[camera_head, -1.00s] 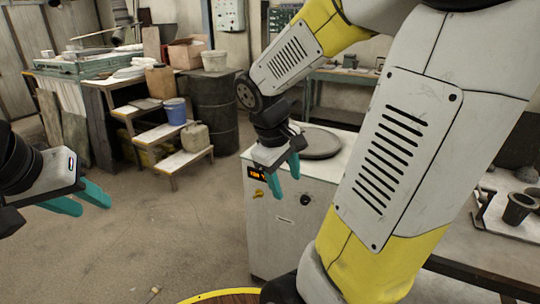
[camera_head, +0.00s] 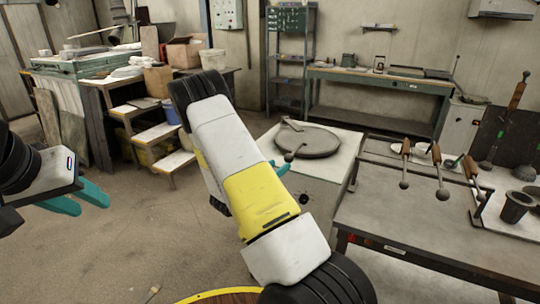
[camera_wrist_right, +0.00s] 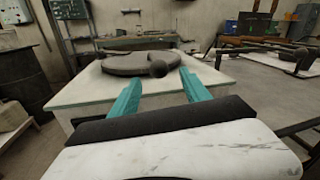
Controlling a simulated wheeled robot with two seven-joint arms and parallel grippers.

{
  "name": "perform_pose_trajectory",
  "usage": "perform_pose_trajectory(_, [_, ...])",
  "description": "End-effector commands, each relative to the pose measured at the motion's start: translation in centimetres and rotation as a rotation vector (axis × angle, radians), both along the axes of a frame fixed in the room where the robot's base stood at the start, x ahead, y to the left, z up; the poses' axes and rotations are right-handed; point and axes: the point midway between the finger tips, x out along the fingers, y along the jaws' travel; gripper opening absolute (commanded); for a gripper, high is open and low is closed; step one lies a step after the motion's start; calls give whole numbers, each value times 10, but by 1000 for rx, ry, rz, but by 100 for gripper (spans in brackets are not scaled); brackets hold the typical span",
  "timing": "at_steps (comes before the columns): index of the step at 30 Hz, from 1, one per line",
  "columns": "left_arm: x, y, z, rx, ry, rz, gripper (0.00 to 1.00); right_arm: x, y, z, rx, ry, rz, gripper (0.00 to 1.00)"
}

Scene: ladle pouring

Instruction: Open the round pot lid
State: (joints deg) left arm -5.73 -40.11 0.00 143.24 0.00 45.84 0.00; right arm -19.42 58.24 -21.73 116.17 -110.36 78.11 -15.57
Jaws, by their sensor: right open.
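The round pot lid (camera_head: 312,143) is a dark grey disc on top of the pale furnace cabinet (camera_head: 328,178), with a ball knob (camera_head: 289,157) at its near edge. In the right wrist view the lid (camera_wrist_right: 125,63) lies flat ahead, and its knob (camera_wrist_right: 158,68) sits beyond and between my fingers. My right gripper (camera_wrist_right: 161,90) is open and empty, apart from the lid, near the cabinet top's front edge. In the head view my right arm hides most of it; a teal finger (camera_head: 282,168) shows. My left gripper (camera_head: 90,202) is open and empty at the far left, above the floor.
A metal table (camera_head: 400,215) stands right of the cabinet. Several ladle-like tools with wooden handles (camera_head: 438,155) and a dark crucible (camera_head: 516,207) are there. A black drum (camera_wrist_right: 22,75) stands left of the cabinet in the wrist view.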

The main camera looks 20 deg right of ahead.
Motion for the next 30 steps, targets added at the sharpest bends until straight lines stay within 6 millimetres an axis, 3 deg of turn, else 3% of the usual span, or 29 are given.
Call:
perform_pose_trajectory(15, [0, 0, 0, 0, 0, 0, 36, 35, -60, -1, -6, 2, 6, 55])
perform_pose_trajectory(26, [0, 0, 0, 0, 0, 0, 36, 39, -66, -1, -5, 4, 7, 55])
perform_pose_trajectory(30, [0, 0, 0, 0, 0, 0, 36, 39, -66, -1, -5, 4, 7, 31])
